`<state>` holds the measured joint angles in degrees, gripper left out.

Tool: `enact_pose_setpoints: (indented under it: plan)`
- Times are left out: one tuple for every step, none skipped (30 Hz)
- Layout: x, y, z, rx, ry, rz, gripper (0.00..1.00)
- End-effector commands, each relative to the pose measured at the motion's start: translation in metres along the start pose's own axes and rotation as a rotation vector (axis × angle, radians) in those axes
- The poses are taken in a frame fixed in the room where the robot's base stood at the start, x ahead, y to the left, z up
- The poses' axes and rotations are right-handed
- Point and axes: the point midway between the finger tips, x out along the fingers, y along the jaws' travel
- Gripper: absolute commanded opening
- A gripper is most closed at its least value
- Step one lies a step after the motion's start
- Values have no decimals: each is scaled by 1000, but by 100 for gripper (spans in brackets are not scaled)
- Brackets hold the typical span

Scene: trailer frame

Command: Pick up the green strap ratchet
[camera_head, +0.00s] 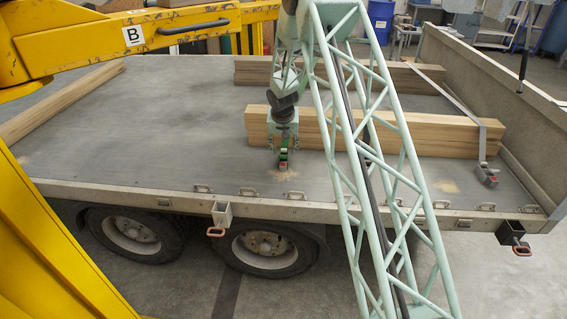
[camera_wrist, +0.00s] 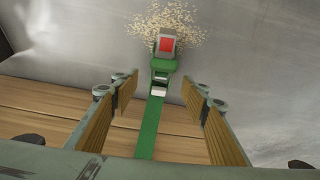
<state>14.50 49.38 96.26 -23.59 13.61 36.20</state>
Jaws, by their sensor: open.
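The green strap ratchet (camera_wrist: 163,67) is in the upper middle of the wrist view, with a red patch on its grey end. Its green strap (camera_wrist: 149,130) runs back from it over the wooden beams, between my fingers. My gripper (camera_wrist: 158,98) is open, with one wood-coloured pad on each side of the strap. The ratchet lies ahead of the fingertips, and nothing is held. In the head view the ratchet (camera_head: 283,166) shows small, just below my gripper (camera_head: 283,148), at the near end of the beam stack. I cannot tell the exact height gap.
Stacked wooden beams (camera_head: 440,134) lie on the trailer bed (camera_head: 170,130), with more beams (camera_head: 60,104) at left. A grey strap with a ratchet (camera_head: 487,174) crosses the stacks at right. Sawdust (camera_wrist: 190,22) surrounds the green ratchet's end. The bed's left middle is clear.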

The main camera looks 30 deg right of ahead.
Motion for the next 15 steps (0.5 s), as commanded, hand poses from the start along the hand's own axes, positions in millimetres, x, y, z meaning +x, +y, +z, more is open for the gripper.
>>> enact_pose_setpoints:
  plan:
    - [5, 0, 0, 0, 0, 0, 42]
    - [7, 0, 0, 0, 0, 0, 42]
    - [10, 0, 0, 0, 0, 0, 42]
    - [11, 0, 0, 0, 0, 0, 42]
    - [13, 0, 0, 0, 0, 0, 42]
    - [14, 0, 0, 0, 0, 0, 42]
    - [14, 0, 0, 0, 0, 0, 42]
    - [15, 0, 0, 0, 0, 0, 42]
    - [15, 0, 0, 0, 0, 0, 42]
    - [15, 0, 0, 0, 0, 0, 42]
    - [15, 0, 0, 0, 0, 0, 42]
    - [15, 0, 0, 0, 0, 0, 42]
    - [15, 0, 0, 0, 0, 0, 42]
    - [15, 0, 0, 0, 0, 0, 42]
    - [15, 0, 0, 0, 0, 0, 42]
